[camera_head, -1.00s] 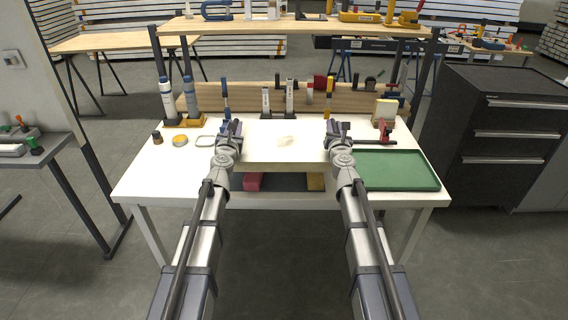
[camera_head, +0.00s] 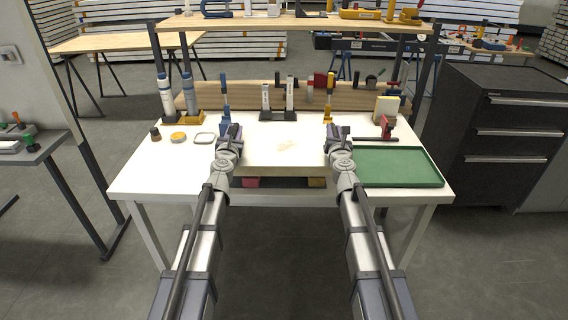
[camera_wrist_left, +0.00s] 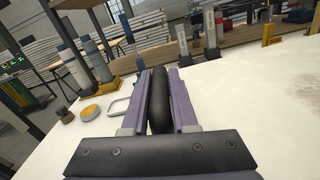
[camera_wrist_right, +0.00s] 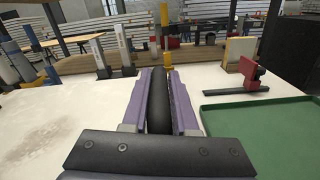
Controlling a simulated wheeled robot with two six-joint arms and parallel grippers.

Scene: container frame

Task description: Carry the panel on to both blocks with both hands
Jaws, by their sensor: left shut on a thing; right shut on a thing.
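A white panel (camera_head: 283,160) with a faint stain spans between my two grippers, level, above the front middle of the white table. My left gripper (camera_head: 231,134) is shut on a black handle (camera_wrist_left: 158,98) at the panel's left end. My right gripper (camera_head: 338,134) is shut on the other black handle (camera_wrist_right: 158,100) at its right end. Beneath the panel's front edge show a red block (camera_head: 251,182) at left and a yellow block (camera_head: 316,182) at right. Their tops are hidden by the panel, so I cannot tell whether it touches them.
A green tray (camera_head: 440,182) lies right of the panel, close to my right gripper. A red clamp (camera_head: 387,126) stands behind it. Bottles (camera_head: 165,98), a yellow-topped tin (camera_head: 178,136) and upright tools (camera_head: 266,98) are at the back and left. The table's left front (camera_head: 150,180) is clear.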

